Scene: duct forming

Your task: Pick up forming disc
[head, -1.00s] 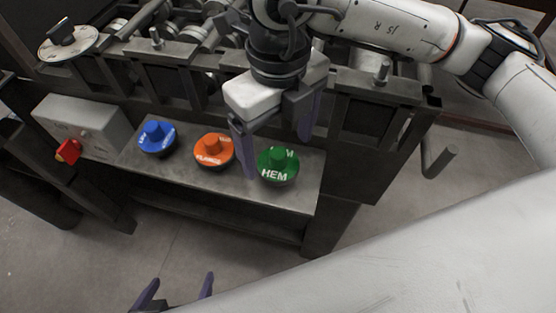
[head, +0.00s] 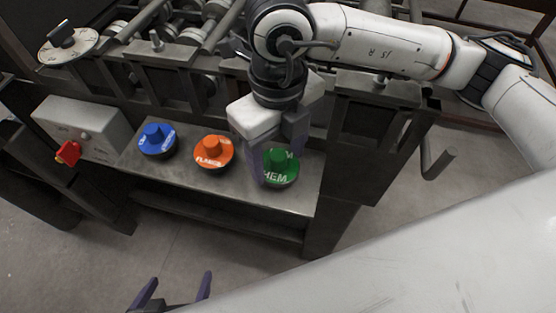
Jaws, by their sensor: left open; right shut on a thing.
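Three forming discs stand in a row on a grey metal shelf (head: 225,189): a blue one (head: 157,145) at the left, an orange one marked FLANGE (head: 213,156) in the middle, and a green one marked HEM (head: 280,180) at the right. My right gripper (head: 277,165) points down over the green disc and is shut on its raised knob. The fingers hide part of this disc, which still appears to be at shelf height. My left gripper (head: 173,293) is open and empty at the bottom edge, low in front of the shelf.
A grey control box with a red switch (head: 67,153) stands left of the discs. Behind the shelf is a dark machine frame with rollers and a dial (head: 67,42). A bent metal handle (head: 438,163) sticks out at the right. Open floor lies in front.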

